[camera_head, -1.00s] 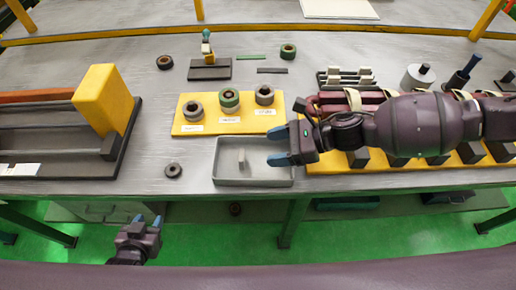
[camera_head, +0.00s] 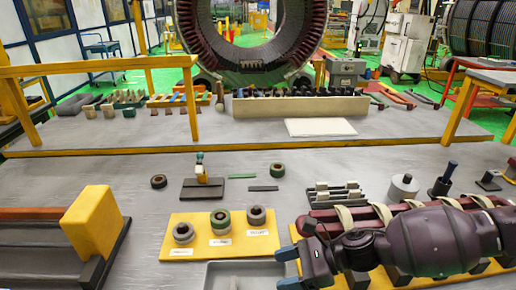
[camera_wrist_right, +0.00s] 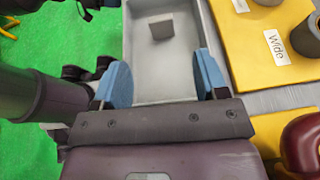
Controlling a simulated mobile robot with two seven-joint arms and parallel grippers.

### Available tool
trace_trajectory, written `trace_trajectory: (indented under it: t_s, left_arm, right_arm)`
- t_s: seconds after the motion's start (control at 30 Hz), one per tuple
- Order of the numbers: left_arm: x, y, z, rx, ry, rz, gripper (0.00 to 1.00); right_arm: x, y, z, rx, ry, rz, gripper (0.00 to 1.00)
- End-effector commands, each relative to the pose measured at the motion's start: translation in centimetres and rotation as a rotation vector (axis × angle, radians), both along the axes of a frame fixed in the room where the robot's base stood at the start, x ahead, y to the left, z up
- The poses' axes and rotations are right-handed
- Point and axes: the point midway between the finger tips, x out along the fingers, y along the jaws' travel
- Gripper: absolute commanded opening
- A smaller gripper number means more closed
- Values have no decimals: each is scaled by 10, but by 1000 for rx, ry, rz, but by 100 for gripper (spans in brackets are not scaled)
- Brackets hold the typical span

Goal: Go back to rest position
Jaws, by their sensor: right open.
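My right gripper (camera_head: 287,268) is at the lower right of the head view, its blue fingers apart and pointing left. It is just beside the grey tray (camera_head: 225,268), whose front part is cut off by the lower edge of the frame. In the right wrist view my right gripper (camera_wrist_right: 160,78) has its two blue fingers spread with nothing between them. Past the fingertips, a small grey block (camera_wrist_right: 160,27) lies in the tray (camera_wrist_right: 133,55). My left gripper does not show in the head view.
A yellow board (camera_head: 200,249) with three rings stands behind the tray. A yellow block (camera_head: 92,222) on a dark fixture is at left. Right of my gripper, my right arm is over a rack with red bars (camera_head: 330,218). A yellow rail (camera_head: 250,145) crosses behind.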

Motion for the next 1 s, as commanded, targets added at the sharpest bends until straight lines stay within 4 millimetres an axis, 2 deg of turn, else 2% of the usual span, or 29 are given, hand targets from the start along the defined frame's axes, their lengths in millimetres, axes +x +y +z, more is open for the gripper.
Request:
trace_trajectory:
  t_s: [0.17, 0.3, 0.4, 0.53, 0.63, 0.77, 0.87, 1.0]
  left_arm:
    - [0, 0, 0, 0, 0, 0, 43]
    - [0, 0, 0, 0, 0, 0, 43]
    - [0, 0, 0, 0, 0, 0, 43]
    - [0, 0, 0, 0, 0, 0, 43]
    - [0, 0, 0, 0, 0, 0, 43]
    - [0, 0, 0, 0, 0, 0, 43]
    - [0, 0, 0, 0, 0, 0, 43]
    - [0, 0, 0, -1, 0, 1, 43]
  right_arm:
    - [-11, 29, 0, 72, 130, -116, 67]
    - [-20, 62, 6, 186, 337, -307, 67]
    - [-23, 78, 14, 277, 505, -458, 67]
    - [-23, 87, 24, 406, 734, -655, 67]
    - [-21, 85, 30, 512, 919, -813, 67]
    - [-18, 71, 33, 662, 1162, -1022, 67]
    - [-17, 52, 31, 788, 1351, -1187, 67]
    - [-22, 16, 22, 984, 1605, -1427, 67]
